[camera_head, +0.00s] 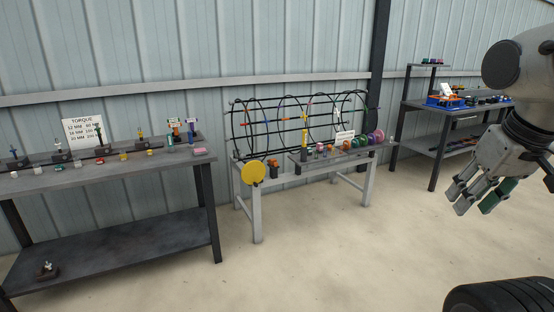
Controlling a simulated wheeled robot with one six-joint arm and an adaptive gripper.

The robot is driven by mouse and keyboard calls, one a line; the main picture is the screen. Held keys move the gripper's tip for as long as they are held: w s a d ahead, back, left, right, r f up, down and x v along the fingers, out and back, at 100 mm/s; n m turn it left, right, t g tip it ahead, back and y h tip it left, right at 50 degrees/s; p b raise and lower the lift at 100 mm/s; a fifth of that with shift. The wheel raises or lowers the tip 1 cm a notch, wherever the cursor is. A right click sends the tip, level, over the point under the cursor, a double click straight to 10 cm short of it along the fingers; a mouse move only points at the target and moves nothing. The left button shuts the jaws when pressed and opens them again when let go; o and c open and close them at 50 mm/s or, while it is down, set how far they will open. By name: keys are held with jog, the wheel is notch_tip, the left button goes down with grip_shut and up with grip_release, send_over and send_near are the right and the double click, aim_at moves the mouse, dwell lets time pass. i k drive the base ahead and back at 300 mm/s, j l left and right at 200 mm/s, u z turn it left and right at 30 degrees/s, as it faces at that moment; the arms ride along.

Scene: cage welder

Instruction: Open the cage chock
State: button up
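A black wire cage (262,124) of several rings and long bars lies on its side on a grey welding bench (257,222) in the middle of the view. No part can be surely told as the chock at this size. A yellow disc (253,172) faces me at the bench's left front. A small dark and orange piece (273,169) stands just right of it, and a thin yellow upright (304,135) stands at the cage's middle. My gripper (475,203) hangs at the right, well away from the bench, fingers pointing down and left, apart and empty.
Several coloured spools (362,142) and a small white sign (345,134) stand on the bench's right side. A dark torque table (110,172) with small tools is at the left. Another workbench (432,183) stands at the back right. The floor in front is clear.

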aim_at(272, 162)
jog(key=i+u, duration=0.1)
jog(key=i, duration=0.3)
jog(key=i+l+u, duration=0.1)
jog(key=i, duration=0.35)
jog(key=i+l+u, duration=0.1)
jog(key=i, duration=0.3)
jog(key=l, duration=0.1)
